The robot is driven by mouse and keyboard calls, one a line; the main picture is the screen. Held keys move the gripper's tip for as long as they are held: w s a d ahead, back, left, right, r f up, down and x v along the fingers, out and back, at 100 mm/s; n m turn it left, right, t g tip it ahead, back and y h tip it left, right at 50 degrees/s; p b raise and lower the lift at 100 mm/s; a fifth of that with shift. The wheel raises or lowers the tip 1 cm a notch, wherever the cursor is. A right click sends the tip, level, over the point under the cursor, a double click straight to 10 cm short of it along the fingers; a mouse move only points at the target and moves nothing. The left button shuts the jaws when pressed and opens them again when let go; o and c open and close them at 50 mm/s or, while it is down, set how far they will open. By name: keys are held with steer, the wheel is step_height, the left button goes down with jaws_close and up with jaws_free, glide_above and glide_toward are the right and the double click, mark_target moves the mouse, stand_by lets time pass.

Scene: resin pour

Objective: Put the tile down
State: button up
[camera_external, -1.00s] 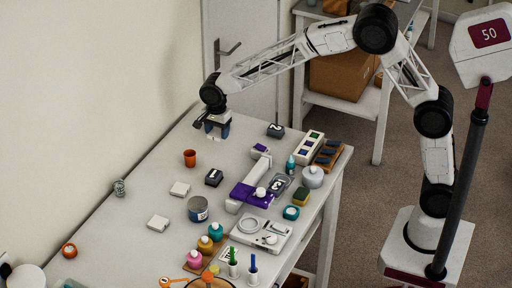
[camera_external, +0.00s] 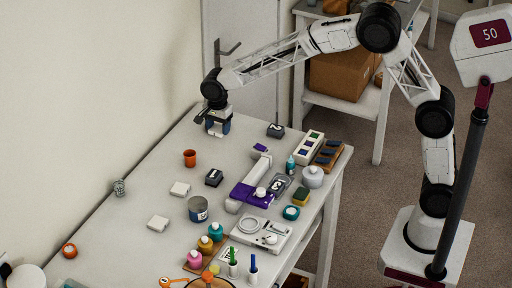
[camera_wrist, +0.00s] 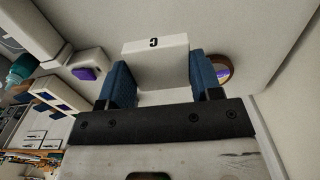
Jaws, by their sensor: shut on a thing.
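A pale, thick tile (camera_wrist: 155,64) with a small dark mark on its near-white face is between the two blue fingers of my gripper (camera_wrist: 160,80) in the wrist view. The gripper is shut on it. In the external view my gripper (camera_external: 218,127) is low over the far end of the white table (camera_external: 150,185). The tile is too small there to make out clearly. I cannot tell whether its lower side touches the table.
An orange cup (camera_external: 190,158) stands nearby, nearer the camera. Dark numbered blocks (camera_external: 275,130) (camera_external: 214,177) and white slabs (camera_external: 180,189) (camera_external: 158,223) lie around. A purple-and-white fixture (camera_external: 243,193) occupies the middle right. The table around the gripper is mostly bare.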

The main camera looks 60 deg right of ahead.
steer(key=s+d+f, duration=0.1)
steer(key=s+d, duration=0.1)
steer(key=d, duration=0.2)
steer(key=s+d+f, duration=0.1)
steer(key=s+d, duration=0.2)
steer(key=d, duration=0.1)
steer(key=s+d+f, duration=0.1)
steer(key=s+d, duration=0.1)
steer(key=d, duration=0.3)
steer(key=shift+s+d, duration=0.1)
steer(key=shift+s, duration=0.3)
steer(key=shift+w+d+f, duration=0.1)
steer(key=shift+w+f, duration=0.15)
steer(key=shift+w, duration=2.4)
steer(key=shift+w+f, duration=0.25)
steer(key=shift+w, duration=2.45)
steer(key=shift+w+d+f, duration=0.1)
steer(key=shift+w+f, duration=0.15)
steer(key=shift+w, duration=2.4)
steer(key=shift+f, duration=1.75)
steer(key=shift+f, duration=0.15)
steer(key=o, duration=0.9)
step_height(320, 180, up, 12)
steer(key=shift+r, duration=0.15)
